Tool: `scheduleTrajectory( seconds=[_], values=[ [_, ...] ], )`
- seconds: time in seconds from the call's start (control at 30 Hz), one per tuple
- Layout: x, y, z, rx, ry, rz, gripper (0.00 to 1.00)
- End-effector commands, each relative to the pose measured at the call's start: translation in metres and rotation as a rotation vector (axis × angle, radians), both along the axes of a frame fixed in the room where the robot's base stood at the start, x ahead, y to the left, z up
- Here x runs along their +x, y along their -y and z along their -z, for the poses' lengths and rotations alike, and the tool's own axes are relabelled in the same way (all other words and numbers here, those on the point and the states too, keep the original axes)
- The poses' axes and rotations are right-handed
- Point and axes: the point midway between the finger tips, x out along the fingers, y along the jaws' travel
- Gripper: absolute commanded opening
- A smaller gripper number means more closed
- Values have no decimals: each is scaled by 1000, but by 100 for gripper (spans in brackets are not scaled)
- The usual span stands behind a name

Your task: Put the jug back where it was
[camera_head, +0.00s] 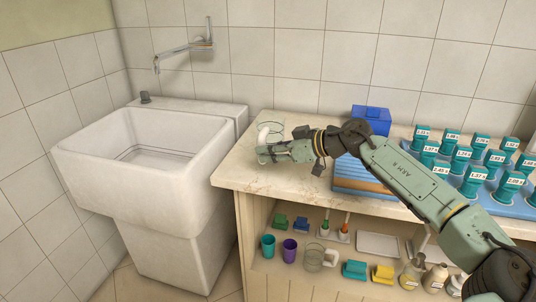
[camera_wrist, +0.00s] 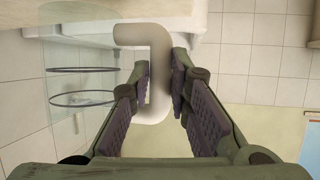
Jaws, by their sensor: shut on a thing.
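The jug (camera_head: 276,129) is clear, with a thick white handle, and appears upright over the left back part of the counter, near the tiled wall. In the wrist view the clear jug (camera_wrist: 84,86) shows at the left with two dark rings around it, and its white handle (camera_wrist: 152,38) runs down between my fingers. My gripper (camera_head: 264,152) is shut on the handle, and it also shows in the wrist view (camera_wrist: 160,88). I cannot tell whether the jug's base touches the counter.
The counter (camera_head: 290,184) has bare room at its front left. A white sink (camera_head: 165,155) stands left. A blue box (camera_head: 371,118), a tray under my arm and teal labelled containers (camera_head: 473,180) stand right. A shelf below holds cups, brushes, bottles and a clear mug (camera_head: 315,257).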

Motion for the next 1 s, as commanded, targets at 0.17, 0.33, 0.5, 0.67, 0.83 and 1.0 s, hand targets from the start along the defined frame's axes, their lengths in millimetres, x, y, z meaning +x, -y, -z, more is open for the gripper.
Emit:
scheduleTrajectory(
  seconds=[0.17,0.33,0.5,0.67,0.83,1.0],
  values=[
    [12,-4,2,1,0,1,0],
    [12,-4,18,4,-2,2,0],
    [12,-4,36,1,0,1,0],
    [12,-4,37,0,0,1,0],
    [12,-4,39,0,0,1,20],
    [12,-4,39,0,0,1,31]
  ],
)
